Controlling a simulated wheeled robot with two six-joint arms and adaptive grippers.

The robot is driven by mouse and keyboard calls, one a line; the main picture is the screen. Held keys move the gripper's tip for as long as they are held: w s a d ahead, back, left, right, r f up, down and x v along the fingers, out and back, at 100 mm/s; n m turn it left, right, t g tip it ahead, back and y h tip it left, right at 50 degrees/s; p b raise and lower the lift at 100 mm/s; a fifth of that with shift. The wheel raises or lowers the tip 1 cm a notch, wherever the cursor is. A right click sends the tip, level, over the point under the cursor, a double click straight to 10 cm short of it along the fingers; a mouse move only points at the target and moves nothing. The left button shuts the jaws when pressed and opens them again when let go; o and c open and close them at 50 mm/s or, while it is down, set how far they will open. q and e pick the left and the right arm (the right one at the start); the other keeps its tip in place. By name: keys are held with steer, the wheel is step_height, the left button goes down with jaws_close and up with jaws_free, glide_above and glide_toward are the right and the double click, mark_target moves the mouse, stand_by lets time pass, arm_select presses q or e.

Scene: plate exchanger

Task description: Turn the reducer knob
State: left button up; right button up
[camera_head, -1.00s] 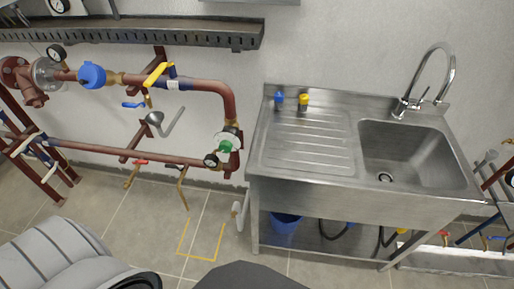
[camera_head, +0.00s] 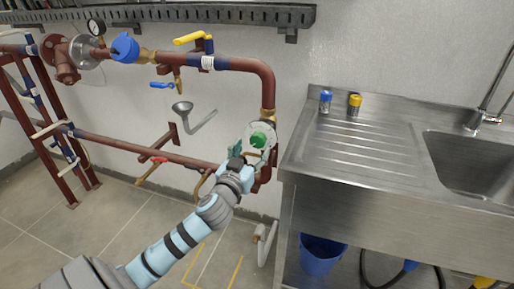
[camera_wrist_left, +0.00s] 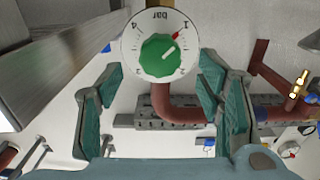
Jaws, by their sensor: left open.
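The green reducer knob (camera_head: 258,140) sits on a round white dial on the red-brown pipe, left of the sink. In the left wrist view the knob (camera_wrist_left: 158,57) is near the top middle, with a white pointer line on it and the word "bar" and numbers on the dial. My left gripper (camera_head: 249,148) is at the dial in the head view, its fingers partly in front of it. In the left wrist view its two green fingers (camera_wrist_left: 161,78) are spread apart, on either side below the knob, with nothing between them. My right gripper is not in view.
A steel sink unit (camera_head: 350,150) stands close to the right of the knob. A yellow lever valve (camera_head: 192,38) and a blue knob (camera_head: 125,47) are on the upper pipe. A funnel (camera_head: 182,107) is at the left. A blue bucket (camera_head: 321,254) stands under the sink.

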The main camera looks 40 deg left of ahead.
mark_target(257, 142)
arm_select(q)
steer(key=x, duration=0.4)
steer(key=shift+w+a, duration=0.1)
steer(key=shift+w, duration=0.2)
steer(key=c, duration=1.2)
steer(key=shift+o, duration=0.2)
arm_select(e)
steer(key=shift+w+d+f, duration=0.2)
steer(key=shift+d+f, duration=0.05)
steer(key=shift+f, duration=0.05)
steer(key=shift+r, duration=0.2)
